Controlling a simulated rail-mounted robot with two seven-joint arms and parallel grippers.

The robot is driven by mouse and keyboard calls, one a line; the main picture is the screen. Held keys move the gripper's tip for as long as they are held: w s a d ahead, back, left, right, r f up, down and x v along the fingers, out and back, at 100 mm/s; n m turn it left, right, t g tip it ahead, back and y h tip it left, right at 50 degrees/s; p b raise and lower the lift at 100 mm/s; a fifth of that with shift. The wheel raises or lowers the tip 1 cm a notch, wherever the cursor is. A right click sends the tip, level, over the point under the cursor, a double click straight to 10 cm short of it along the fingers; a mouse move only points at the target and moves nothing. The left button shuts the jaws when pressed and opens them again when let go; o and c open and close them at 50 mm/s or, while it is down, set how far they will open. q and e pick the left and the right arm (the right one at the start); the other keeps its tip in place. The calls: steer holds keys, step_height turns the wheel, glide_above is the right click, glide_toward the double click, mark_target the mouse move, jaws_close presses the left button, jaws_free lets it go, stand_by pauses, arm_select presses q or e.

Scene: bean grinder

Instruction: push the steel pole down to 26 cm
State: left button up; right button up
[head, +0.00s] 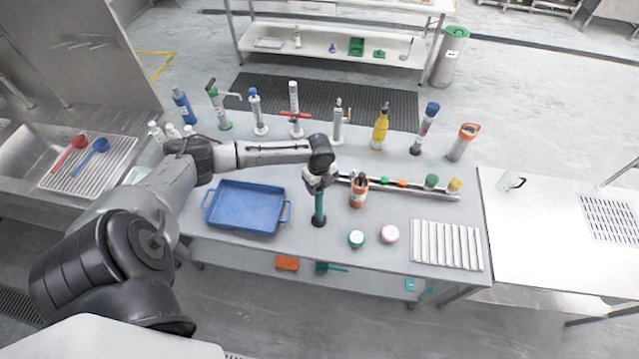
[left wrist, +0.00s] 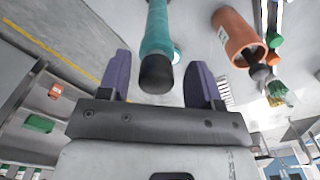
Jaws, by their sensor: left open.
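My left gripper (head: 320,182) is over the top of an upright teal cylinder (head: 319,205) with a dark foot on the grey table. In the left wrist view, the cylinder's black end (left wrist: 157,74) lies between the two purple fingertips of my left gripper (left wrist: 161,78), with a gap on both sides. The fingers are open and hold nothing. No bare steel pole shows clearly at this cylinder; my gripper hides its top in the head view. A grey stand with a column (head: 338,122) stands at the back of the table. My right gripper is not seen.
A blue tray (head: 247,230) lies left of the cylinder. An orange cup (head: 358,198) stands close on its right. Two small jars, one green-lidded (head: 356,238) and one pink (head: 390,233), stand in front right. A ridged white rack (head: 446,262) lies farther right. Several bottles line the back.

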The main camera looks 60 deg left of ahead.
arm_select(q)
steer(key=shift+r, duration=0.3)
step_height(320, 180, up, 13)
steer(key=b, duration=0.1)
steer(key=shift+r+b, duration=0.15)
steer(key=shift+b, duration=0.25)
stand_by(0.5)
